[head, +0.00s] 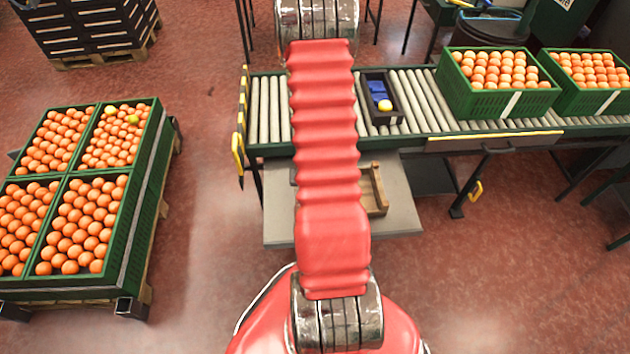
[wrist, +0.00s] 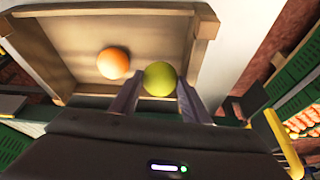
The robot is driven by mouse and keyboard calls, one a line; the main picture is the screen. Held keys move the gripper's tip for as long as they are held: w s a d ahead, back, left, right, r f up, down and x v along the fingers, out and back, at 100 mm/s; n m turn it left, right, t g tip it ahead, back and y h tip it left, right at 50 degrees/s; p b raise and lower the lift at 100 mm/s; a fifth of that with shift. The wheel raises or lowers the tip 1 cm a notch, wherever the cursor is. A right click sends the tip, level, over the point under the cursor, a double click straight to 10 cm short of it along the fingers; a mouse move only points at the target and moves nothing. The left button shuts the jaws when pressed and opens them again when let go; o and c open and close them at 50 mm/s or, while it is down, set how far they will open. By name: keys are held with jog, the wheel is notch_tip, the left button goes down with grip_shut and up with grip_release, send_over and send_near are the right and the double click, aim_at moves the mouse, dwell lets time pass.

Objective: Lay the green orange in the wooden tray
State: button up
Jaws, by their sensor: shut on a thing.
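My gripper (wrist: 160,85) is shut on the green orange (wrist: 161,77), with one finger on each side of it. The wooden tray (wrist: 122,11) lies beyond the fingers in the wrist view, and the green orange appears over its near side. I cannot tell how high the green orange is above the tray floor. An orange fruit (wrist: 113,63) lies in the tray, left of the green orange. In the head view the tray (head: 377,190) shows partly beside my arm on a grey table. My gripper and the held orange are hidden there.
A conveyor (head: 425,100) runs behind the table (head: 400,215). It carries a dark bin (head: 369,84) with a yellowish fruit and green crates (head: 480,103) of oranges. Red floor between is clear.

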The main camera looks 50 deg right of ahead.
jog(key=shift+f, duration=1.2)
jog(key=o, duration=1.2)
jog(key=shift+c, duration=0.2)
jog(key=o, duration=0.4)
jog(key=shift+r, duration=0.2)
jog(key=shift+r, duration=3.85)
